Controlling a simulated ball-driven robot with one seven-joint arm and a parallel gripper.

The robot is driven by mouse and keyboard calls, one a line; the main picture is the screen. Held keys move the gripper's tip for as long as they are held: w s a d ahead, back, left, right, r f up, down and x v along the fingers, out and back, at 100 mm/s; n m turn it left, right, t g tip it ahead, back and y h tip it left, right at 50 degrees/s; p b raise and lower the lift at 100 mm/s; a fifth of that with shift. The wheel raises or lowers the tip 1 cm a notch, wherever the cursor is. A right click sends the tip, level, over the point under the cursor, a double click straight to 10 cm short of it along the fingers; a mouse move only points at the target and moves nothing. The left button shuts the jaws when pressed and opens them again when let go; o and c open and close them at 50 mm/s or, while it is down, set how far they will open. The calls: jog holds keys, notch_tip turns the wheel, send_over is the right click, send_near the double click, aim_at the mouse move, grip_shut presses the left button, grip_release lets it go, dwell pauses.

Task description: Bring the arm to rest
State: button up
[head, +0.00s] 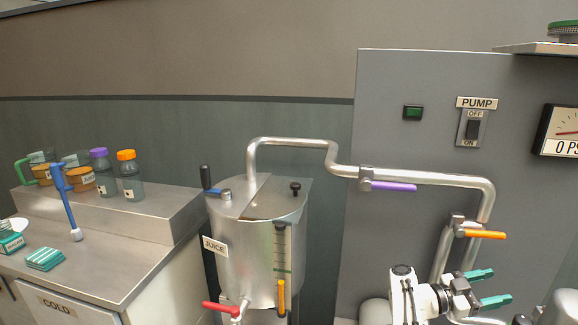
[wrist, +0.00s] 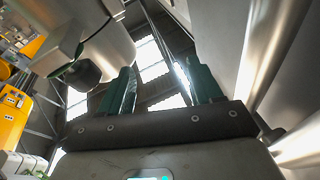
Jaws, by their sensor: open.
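My gripper (head: 487,288) is at the lower right of the head view, with two teal fingers spread apart and nothing between them. It is in front of the grey pump panel (head: 390,130), below the pipe valve with the orange handle (head: 486,234). The wrist view shows the two dark teal fingers of my gripper (wrist: 160,90) pointing up, apart and empty, with a bright ceiling behind them.
A steel juice tank (head: 250,245) with a red tap handle (head: 220,308) stands left of my arm. A pipe with a purple valve handle (head: 393,187) runs above. A counter (head: 120,262) with several jars is at the left. A gauge (head: 560,131) is at the right.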

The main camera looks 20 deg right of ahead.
jog(key=w+a+r+n+t+y+p, duration=0.15)
jog(key=w+n+t, duration=0.25)
jog(key=n+t, duration=0.45)
jog(key=w+r+n+t+p, duration=0.15)
jog(key=w+n+t, duration=0.35)
jog(key=t, duration=0.7)
jog(key=s+a+f+n+t+y, duration=0.1)
jog(key=a+f+n+y, duration=0.15)
jog(key=a+y, duration=0.25)
jog(key=a+f+n+y+p, duration=0.1)
jog(key=a+f+n+y, duration=0.1)
jog(key=a+n+y, duration=0.25)
jog(key=s+a+f+n+t+y, duration=0.1)
jog(key=a+f+n+y, duration=0.25)
jog(key=a, duration=0.25)
jog(key=s+a+f+g+y+p, duration=0.1)
jog(key=s+a+f+g+y, duration=0.15)
jog(key=s+a, duration=0.4)
jog(key=s+a+f+g+y+p, duration=0.1)
jog(key=s+a+f+g+y, duration=0.15)
jog(key=s+a+g, duration=0.55)
jog(key=s+a, duration=0.1)
jog(key=s, duration=0.7)
jog(key=s+a+r+g+p, duration=0.1)
jog(key=s+a+g, duration=0.1)
jog(key=s, duration=0.8)
jog(key=shift+s+a+r+g+p, duration=0.2)
jog(key=shift+s+a+g+p, duration=0.15)
jog(key=shift+g, duration=0.45)
